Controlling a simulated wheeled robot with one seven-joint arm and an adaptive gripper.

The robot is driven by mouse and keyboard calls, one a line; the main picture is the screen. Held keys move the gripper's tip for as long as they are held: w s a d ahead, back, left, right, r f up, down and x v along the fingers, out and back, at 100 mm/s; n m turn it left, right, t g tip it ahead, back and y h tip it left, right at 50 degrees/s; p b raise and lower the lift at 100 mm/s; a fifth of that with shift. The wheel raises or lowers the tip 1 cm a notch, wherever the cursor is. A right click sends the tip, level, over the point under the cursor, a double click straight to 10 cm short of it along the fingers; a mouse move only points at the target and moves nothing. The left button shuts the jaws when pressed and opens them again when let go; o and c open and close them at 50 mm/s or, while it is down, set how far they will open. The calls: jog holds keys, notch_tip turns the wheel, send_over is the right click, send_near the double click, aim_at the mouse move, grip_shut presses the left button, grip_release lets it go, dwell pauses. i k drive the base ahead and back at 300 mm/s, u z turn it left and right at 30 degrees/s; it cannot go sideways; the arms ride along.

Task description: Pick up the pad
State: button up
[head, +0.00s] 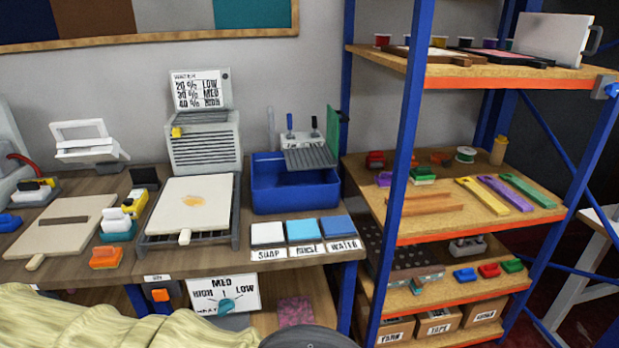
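Several things could be the pad, and I cannot tell which one is meant. Three flat square pads lie in a row at the bench's front right edge: a white pad (268,233), a light blue pad (304,230) and a blue pad (339,226). Labels in front of them seem to read soap, rinse and water. A pinkish speckled flat piece (295,311) lies on the shelf below the bench. My gripper is not in view, so its state is hidden. A dark rounded part at the bottom edge may belong to my arm.
A blue basin (296,186) stands behind the pads. A cream board (189,205) on a dark tray is left of them. A blue-posted shelf rack (408,120) with tools stands right. Pale yellow-green fabric (90,318) fills the lower left foreground.

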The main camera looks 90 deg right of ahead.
aim_at(383, 180)
jog(key=z, duration=3.3)
jog(key=i, duration=0.95)
